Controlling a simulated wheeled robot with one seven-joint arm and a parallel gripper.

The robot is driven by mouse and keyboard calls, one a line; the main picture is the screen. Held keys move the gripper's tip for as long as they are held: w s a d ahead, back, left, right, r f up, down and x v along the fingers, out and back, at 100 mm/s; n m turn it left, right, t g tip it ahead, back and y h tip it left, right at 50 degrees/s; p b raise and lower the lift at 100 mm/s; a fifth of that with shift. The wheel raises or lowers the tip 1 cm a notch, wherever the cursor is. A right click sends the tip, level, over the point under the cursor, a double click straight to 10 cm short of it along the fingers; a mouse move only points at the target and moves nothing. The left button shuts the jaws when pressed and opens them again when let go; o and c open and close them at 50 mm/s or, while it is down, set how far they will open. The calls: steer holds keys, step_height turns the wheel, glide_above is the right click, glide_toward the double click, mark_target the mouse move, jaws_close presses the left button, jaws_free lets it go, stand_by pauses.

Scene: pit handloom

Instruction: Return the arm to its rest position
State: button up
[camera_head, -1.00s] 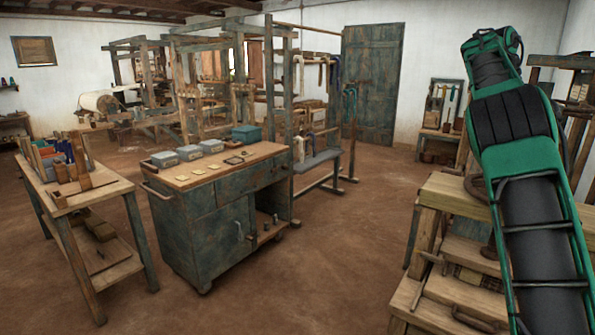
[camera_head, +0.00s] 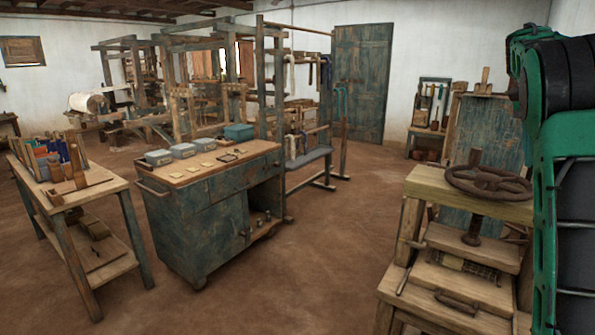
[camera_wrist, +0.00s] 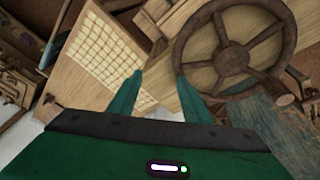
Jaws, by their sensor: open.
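My gripper (camera_wrist: 157,92) shows in the wrist view with its two green fingers spread apart and nothing between them. It points toward a wooden press with a spoked handwheel (camera_wrist: 232,48), which lies beyond the right finger. A board with a pale grid panel (camera_wrist: 98,45) lies beyond the left finger. My green and black arm (camera_head: 570,180) fills the right edge of the head view, and the gripper itself is out of that view. The handwheel (camera_head: 487,183) also shows in the head view, just left of my arm.
A wooden bench (camera_head: 75,225) with upright tools stands at left. The loom frame (camera_head: 190,85) fills the back. Brown floor (camera_head: 310,270) is clear between cabinet and press.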

steer(key=s+a+f+n+y, duration=0.1)
steer(key=s+a+f+n, duration=0.2)
steer(key=s+a+f, duration=0.4)
steer(key=s+a+f+n+y, duration=0.1)
steer(key=s+a+f+n, duration=0.3)
steer(key=s, duration=1)
steer(key=s+a+f+n+t, duration=0.1)
steer(key=s+a+f+n, duration=0.3)
steer(key=s+a+f, duration=0.7)
steer(key=shift+s+a+y, duration=0.2)
steer(key=shift+a+y, duration=0.2)
steer(key=shift+a, duration=0.05)
steer(key=shift+w+f, duration=0.3)
steer(key=shift+w, duration=0.4)
